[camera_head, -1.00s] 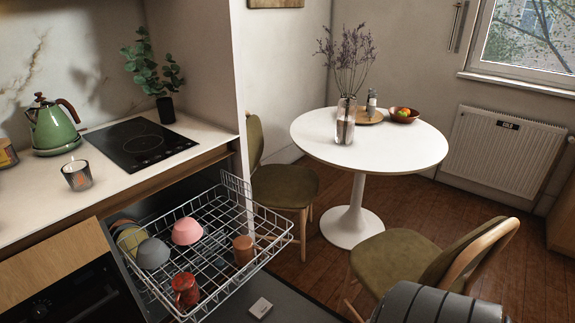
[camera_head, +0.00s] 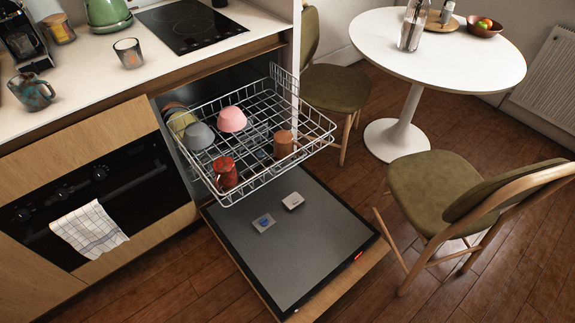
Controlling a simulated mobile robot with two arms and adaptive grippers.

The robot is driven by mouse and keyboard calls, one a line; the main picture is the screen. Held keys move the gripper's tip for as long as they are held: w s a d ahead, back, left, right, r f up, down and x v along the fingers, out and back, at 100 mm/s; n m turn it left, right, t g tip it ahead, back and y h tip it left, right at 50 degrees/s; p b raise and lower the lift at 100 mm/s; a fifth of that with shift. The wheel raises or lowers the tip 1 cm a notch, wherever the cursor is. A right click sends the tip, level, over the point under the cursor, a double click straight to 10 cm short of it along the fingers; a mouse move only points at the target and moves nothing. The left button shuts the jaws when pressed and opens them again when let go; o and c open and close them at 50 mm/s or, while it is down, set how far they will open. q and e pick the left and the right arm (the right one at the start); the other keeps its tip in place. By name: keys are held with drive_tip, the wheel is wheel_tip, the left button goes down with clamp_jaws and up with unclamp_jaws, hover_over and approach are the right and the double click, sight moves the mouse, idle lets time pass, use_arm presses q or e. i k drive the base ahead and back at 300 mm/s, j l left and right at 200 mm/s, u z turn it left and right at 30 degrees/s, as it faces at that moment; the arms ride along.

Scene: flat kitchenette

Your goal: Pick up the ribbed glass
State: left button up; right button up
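A short clear glass (camera_head: 128,53) stands upright on the white countertop (camera_head: 95,75), left of the black cooktop. It looks dark or smoky; ribs on it are too small to make out. A tall clear vessel (camera_head: 412,30) stands on the round white table, cut by the top edge of the view. I cannot tell whether its surface is ribbed. Neither of my grippers shows in the head view.
The dishwasher door (camera_head: 300,240) is open, with its rack (camera_head: 268,110) out, holding bowls and cups. A mug (camera_head: 32,92), jar (camera_head: 58,28) and green kettle (camera_head: 108,12) stand on the counter. A chair (camera_head: 450,200) stands right of the door.

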sight(128, 52)
drive_tip(key=i+j+z, duration=0.1)
drive_tip(key=j+z, duration=0.3)
drive_tip(key=j, duration=0.25)
drive_tip(key=j+z, duration=0.4)
drive_tip(key=j, duration=0.2)
